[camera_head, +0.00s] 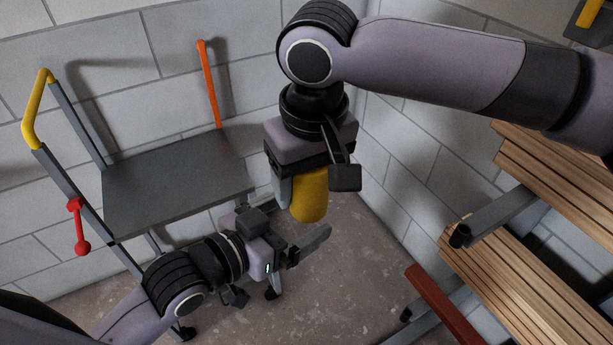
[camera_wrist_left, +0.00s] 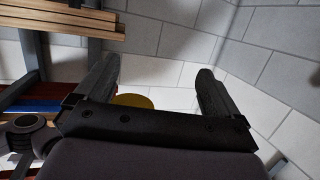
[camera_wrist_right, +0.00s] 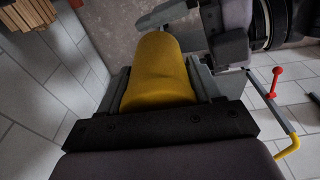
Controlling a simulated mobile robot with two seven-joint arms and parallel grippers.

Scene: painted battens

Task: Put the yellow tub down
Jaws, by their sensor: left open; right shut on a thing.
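The yellow tub (camera_head: 310,198) is a rounded yellow body in the air, in front of the grey cart's right edge. My right gripper (camera_head: 300,182) points down and is shut on it, with the tub between the fingers in the right wrist view (camera_wrist_right: 160,68). Its upper part is hidden by the gripper. My left gripper (camera_head: 300,256) is open and empty, low and just below the tub in the head view. In the left wrist view a yellow round part, apparently the tub (camera_wrist_left: 132,101), shows behind the open fingers (camera_wrist_left: 155,80).
A grey cart (camera_head: 175,180) with a bare flat top, a yellow handle (camera_head: 34,110) and a red lever (camera_head: 77,228) stands against the block wall. An orange bar (camera_head: 209,85) rises behind it. Wooden battens (camera_head: 560,170) lie on a rack at right, with a red batten (camera_head: 443,305) below.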

